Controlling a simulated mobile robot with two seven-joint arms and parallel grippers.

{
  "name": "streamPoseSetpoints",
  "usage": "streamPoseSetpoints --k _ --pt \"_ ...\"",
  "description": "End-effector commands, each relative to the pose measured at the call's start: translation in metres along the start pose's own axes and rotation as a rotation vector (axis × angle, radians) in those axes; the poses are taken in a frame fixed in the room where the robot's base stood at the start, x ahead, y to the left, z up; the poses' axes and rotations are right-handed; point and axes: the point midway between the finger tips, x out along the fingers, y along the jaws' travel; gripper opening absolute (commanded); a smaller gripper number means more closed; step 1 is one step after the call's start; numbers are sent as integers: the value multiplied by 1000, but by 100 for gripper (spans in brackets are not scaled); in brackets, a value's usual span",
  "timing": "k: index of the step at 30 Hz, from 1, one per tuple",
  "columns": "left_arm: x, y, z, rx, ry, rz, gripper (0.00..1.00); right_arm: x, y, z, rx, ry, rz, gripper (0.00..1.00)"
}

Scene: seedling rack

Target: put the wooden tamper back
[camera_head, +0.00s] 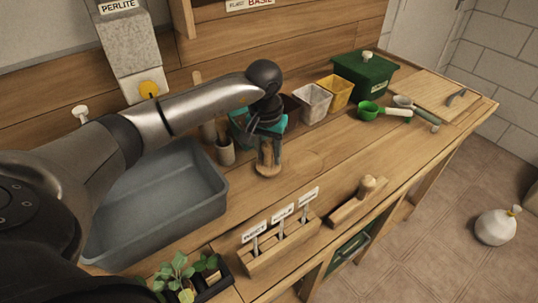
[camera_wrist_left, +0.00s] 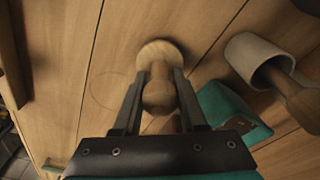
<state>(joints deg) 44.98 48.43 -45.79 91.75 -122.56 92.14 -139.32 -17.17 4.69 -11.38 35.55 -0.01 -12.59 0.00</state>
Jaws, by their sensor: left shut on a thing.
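The wooden tamper (camera_head: 268,169) has a round flat base and a knobbed handle. My left gripper (camera_head: 267,148) is shut on its handle and points down over the middle of the bench. In the left wrist view, the two fingers (camera_wrist_left: 160,78) flank the handle, and the tamper's base (camera_wrist_left: 160,50) shows beyond them. The tamper looks upright, at or just above the bench top; I cannot tell whether it touches. A faint round outline (camera_wrist_left: 110,90) on the wood lies beside the tamper and is empty. My right gripper is not in view.
A grey cup (camera_head: 225,152) with a wooden-handled tool stands close to the tamper. White (camera_head: 313,103) and yellow (camera_head: 339,90) pots and a green lidded box (camera_head: 365,77) stand behind. A grey tub (camera_head: 155,200) is left, a label block (camera_head: 282,243) in front. Bench right of the tamper is clear.

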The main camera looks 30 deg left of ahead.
Motion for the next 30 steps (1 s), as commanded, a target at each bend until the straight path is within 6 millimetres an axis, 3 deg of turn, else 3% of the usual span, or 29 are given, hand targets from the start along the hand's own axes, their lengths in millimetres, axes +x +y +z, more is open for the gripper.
streamPoseSetpoints --k 12,13,15,21,30 --pt "8 0 0 0 3 1 0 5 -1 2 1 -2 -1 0" --pt "8 0 1 0 2 1 43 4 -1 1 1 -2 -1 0" --pt "7 0 1 0 2 1 51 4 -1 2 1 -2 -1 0" --pt "7 0 1 0 1 1 71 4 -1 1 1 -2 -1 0" --pt "4 0 0 0 1 2 71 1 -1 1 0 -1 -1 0"
